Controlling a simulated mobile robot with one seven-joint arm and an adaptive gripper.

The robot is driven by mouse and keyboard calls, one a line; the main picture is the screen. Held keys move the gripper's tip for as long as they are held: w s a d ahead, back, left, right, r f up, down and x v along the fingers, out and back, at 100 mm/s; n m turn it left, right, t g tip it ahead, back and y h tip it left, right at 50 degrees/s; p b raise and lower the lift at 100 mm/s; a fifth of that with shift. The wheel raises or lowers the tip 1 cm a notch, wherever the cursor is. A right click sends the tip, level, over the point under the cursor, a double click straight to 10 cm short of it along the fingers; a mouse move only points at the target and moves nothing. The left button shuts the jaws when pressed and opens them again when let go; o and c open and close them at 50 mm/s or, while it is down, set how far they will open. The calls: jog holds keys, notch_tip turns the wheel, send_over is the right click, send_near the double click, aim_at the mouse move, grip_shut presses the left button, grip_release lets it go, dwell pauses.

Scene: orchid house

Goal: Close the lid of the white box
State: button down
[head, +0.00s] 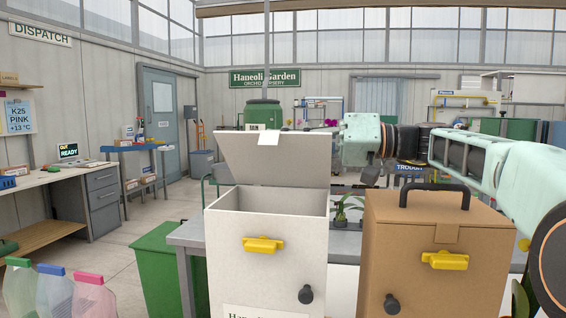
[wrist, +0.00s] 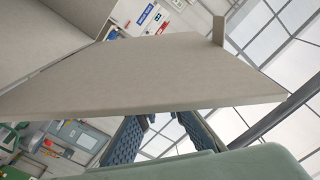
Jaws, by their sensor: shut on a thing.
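The white box (head: 262,228) stands at the front centre in the head view, with a yellow latch (head: 263,244) on its front. Its lid (head: 262,160) is open, tilted up from the back edge, with a small white tab at its upper edge. My gripper (head: 348,152) is at the lid's right side in the head view, shut on the lid. In the wrist view the lid (wrist: 150,75) crosses the picture, and the blue-grey fingers (wrist: 163,125) meet its near edge. The lid partly hides the fingertips there.
A brown box (head: 420,240) with a black handle and yellow latch stands close on the right, below my arm. A green bin (head: 160,265) is left of the white box. The floor at the left is partly clear.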

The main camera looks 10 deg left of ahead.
aim_at(279, 156)
jog(key=shift+s+f+n+b, duration=0.5)
jog(key=shift+s+n+b, duration=0.35)
jog(key=shift+b, duration=0.8)
jog(key=shift+n+b, duration=0.25)
jog(key=shift+b, duration=0.1)
jog(key=shift+s+r, duration=0.1)
jog(key=shift+s, duration=0.05)
jog(key=c, duration=2)
grip_release()
jog(key=shift+c, duration=0.2)
notch_tip(279, 156, up, 10)
